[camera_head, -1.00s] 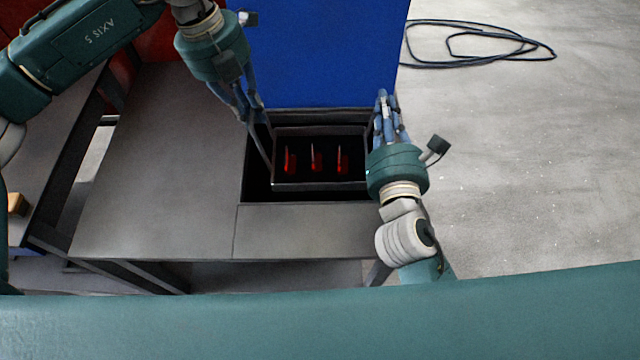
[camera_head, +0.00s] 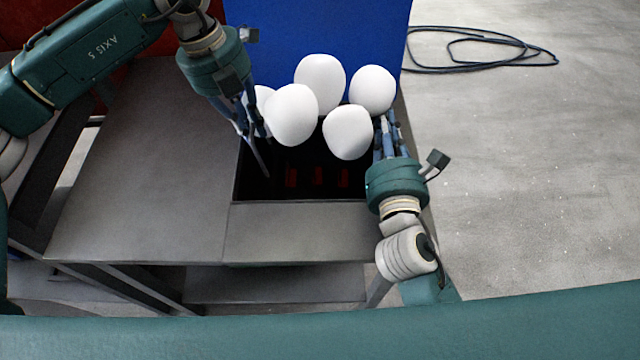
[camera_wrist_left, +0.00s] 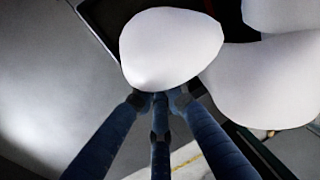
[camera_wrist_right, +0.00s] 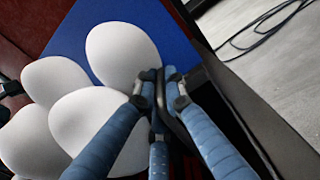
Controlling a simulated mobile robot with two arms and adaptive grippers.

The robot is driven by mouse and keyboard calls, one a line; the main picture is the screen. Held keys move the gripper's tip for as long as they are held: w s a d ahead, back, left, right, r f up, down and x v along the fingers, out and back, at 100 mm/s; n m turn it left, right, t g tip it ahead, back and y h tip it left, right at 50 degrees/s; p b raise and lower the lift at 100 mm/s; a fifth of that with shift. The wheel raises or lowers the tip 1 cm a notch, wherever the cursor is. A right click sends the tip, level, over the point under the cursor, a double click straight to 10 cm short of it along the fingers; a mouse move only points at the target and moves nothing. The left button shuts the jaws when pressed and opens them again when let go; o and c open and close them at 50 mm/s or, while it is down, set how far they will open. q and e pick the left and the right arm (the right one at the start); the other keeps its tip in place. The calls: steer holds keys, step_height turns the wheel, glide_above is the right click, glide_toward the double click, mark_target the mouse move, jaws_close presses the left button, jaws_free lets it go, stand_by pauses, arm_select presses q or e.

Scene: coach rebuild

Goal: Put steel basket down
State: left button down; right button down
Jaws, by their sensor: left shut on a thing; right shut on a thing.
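The steel basket hangs in the dark square opening of the grey bench (camera_head: 300,232). Its rim is hard to make out in the head view; a dark bar of it (camera_wrist_right: 170,115) shows in the right wrist view. Several dull red pieces (camera_head: 317,176) show in the opening. My left gripper (camera_head: 258,125) is shut at the basket's left side, its fingertips partly hidden by white blobs. My right gripper (camera_head: 384,125) is shut on the basket's right side. Whether the basket touches the bottom cannot be told.
Several smooth white blobs (camera_head: 292,115) float over the opening and hide its back part. A blue panel (camera_head: 310,30) stands behind. Bare bench top (camera_head: 150,170) lies left. A dark cable (camera_head: 480,50) lies on the floor at right.

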arm_select(q)
steer(key=shift+w+a+f, duration=0.2)
steer(key=shift+a+f, duration=0.15)
steer(key=shift+f, duration=0.15)
arm_select(e)
steer(key=shift+d+f, duration=0.3)
steer(key=shift+f, duration=0.25)
arm_select(q)
steer(key=c, duration=2.2)
jaws_free()
steer(key=shift+b, duration=0.3)
arm_select(e)
steer(key=c, duration=2.2)
jaws_free()
steer(key=shift+f, duration=0.1)
arm_select(q)
steer(key=o, duration=0.4)
arm_select(e)
steer(key=o, duration=0.4)
arm_select(q)
steer(key=shift+o, duration=0.2)
steer(key=shift+s+d, duration=0.15)
arm_select(e)
steer(key=shift+a, duration=0.15)
arm_select(q)
steer(key=shift+r, duration=0.15)
